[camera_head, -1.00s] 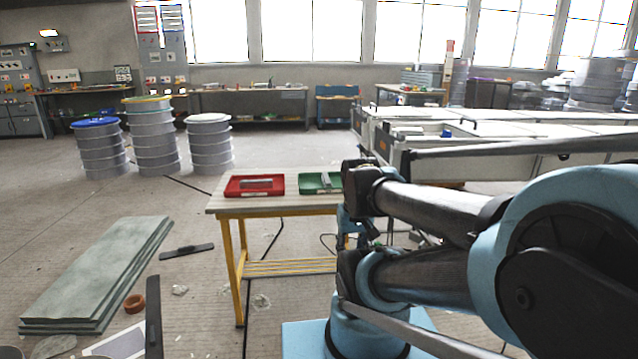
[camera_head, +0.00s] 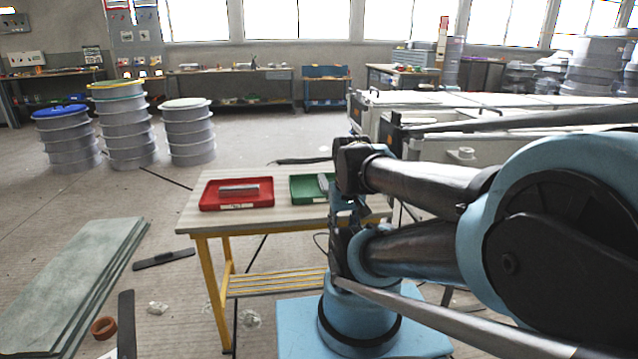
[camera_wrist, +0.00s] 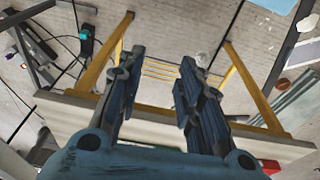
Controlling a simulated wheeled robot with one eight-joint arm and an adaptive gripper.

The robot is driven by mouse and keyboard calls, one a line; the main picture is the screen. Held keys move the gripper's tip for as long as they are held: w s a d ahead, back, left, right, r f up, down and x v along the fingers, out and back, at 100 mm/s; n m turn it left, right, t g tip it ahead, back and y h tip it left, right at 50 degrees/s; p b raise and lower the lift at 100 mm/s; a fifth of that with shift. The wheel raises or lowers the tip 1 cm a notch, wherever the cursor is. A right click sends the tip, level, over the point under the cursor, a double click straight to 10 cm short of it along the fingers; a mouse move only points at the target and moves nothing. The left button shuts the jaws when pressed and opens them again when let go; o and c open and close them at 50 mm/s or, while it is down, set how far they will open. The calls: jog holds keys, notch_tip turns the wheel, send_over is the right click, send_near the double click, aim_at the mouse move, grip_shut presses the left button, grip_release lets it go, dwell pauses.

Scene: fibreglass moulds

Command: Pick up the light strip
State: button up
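A light grey strip (camera_head: 239,190) lies in the red tray (camera_head: 207,203) on the table. A pale strip (camera_head: 323,182) lies in the green tray (camera_head: 299,194) to the right of it; my arm hides part of that tray. I cannot tell which of these is the light strip. My gripper shows in the wrist view (camera_wrist: 160,58), with its two fingers apart and nothing between them. It points down past the table's edge toward the floor. In the head view my arm crosses in front of the table's right part, and the gripper is hard to make out.
The wooden table (camera_head: 216,226) has yellow legs. Grey slabs (camera_head: 75,270) and a dark flat bar (camera_head: 163,259) lie on the floor at left. Several drums stand behind, one with a blue lid (camera_head: 60,111). Floor between drums and table is mostly clear.

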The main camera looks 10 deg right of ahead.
jog(key=shift+w+d, duration=0.25)
jog(key=shift+w, duration=0.2)
jog(key=o, duration=0.3)
jog(key=shift+o, duration=0.3)
jog(key=shift+s+r, duration=0.1)
jog(key=shift+r, duration=0.8)
notch_tip(320, 180, up, 14)
jog(key=g, duration=0.2)
send_over(324, 181)
notch_tip(324, 181, down, 11)
jog(key=shift+s+a+f, duration=0.1)
jog(key=shift+s+f, duration=0.05)
jog(key=shift+f, duration=2.75)
